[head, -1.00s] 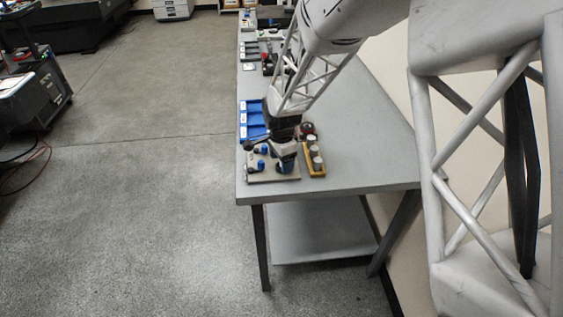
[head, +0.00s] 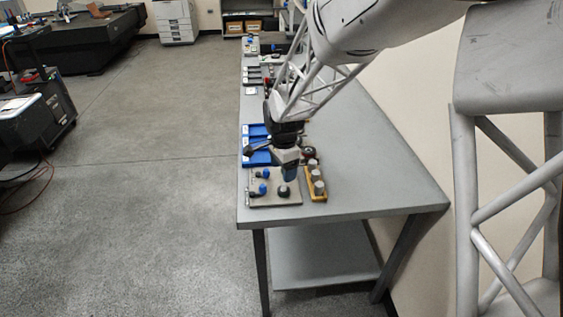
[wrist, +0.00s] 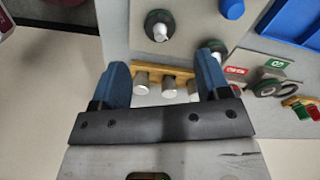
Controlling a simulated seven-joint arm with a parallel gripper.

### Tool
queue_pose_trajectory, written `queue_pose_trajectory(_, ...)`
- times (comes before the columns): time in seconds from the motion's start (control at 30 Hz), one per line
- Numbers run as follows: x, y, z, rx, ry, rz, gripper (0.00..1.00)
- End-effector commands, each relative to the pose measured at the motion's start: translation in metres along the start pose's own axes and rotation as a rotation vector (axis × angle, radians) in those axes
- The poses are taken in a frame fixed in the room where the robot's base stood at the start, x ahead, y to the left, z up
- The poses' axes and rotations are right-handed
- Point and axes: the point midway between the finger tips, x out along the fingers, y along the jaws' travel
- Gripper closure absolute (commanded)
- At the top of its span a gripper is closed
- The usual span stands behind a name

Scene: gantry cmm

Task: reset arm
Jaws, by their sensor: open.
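My gripper (head: 290,174) hangs over the near end of the grey table (head: 350,195) in the head view. In the wrist view my gripper (wrist: 163,78) shows two blue fingers spread apart with nothing held between them. A flat fixture plate (head: 273,201) with blue and black knobs lies just below the gripper. A yellow rack (head: 321,196) with three grey cylinders stands to the right of the plate. The rack (wrist: 152,70) shows beyond and between the fingers in the wrist view.
A blue tray (head: 256,158) sits behind the plate. More small items line the table's far left side. A round dark red-topped item (head: 307,153) is beside the gripper. A wall bounds the right side.

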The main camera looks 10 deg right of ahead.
Motion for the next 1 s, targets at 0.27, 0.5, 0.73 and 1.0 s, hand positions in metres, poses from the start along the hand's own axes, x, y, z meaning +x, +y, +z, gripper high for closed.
queue_pose_trajectory(0.27, -0.004, 0.003, -0.001, -0.012, 0.001, -0.003, 0.3)
queue_pose_trajectory(0.5, -0.034, 0.029, -0.004, -0.104, 0.008, -0.023, 0.3)
queue_pose_trajectory(0.73, -0.079, 0.078, -0.007, -0.278, 0.026, -0.055, 0.3)
queue_pose_trajectory(1.0, -0.125, 0.145, -0.006, -0.505, 0.059, -0.088, 0.3)
